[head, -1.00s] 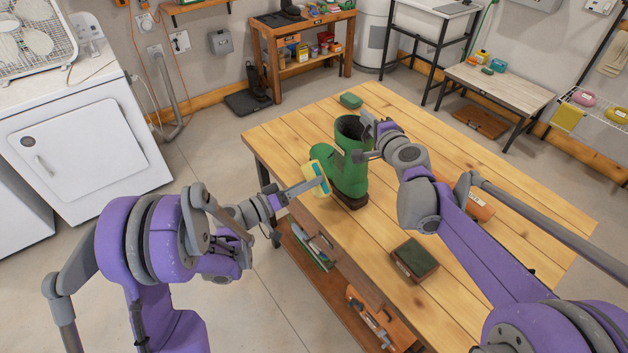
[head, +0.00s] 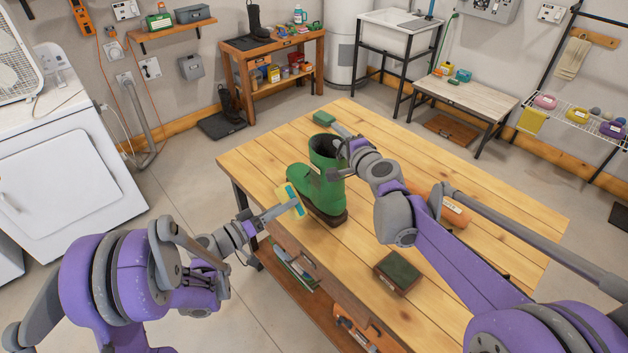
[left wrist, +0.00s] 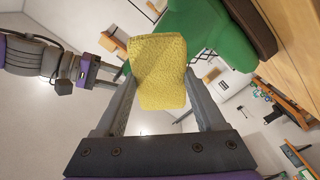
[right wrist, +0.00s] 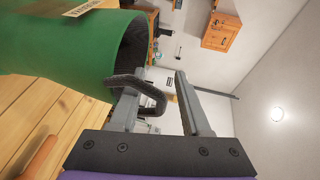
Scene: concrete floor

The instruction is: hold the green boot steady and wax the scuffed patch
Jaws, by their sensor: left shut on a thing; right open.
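The green boot (head: 328,190) stands upright on the wooden table, toe to the left, with a dark brown sole. My left gripper (head: 282,206) is shut on a yellow sponge (left wrist: 158,72) with a teal strip, held beside the boot's near toe side. I cannot tell whether the sponge touches the boot. My right gripper (right wrist: 160,98) is open at the boot's top rim. A dark pull loop (right wrist: 152,88) on the boot lies at its fingers; whether a finger passes through it is unclear. I cannot make out the scuffed patch.
A brown block with a green top (head: 398,271) lies on the near table (head: 480,235). An orange cylinder (head: 452,213) lies partly behind my right arm. A small green item (head: 324,118) sits at the far corner.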

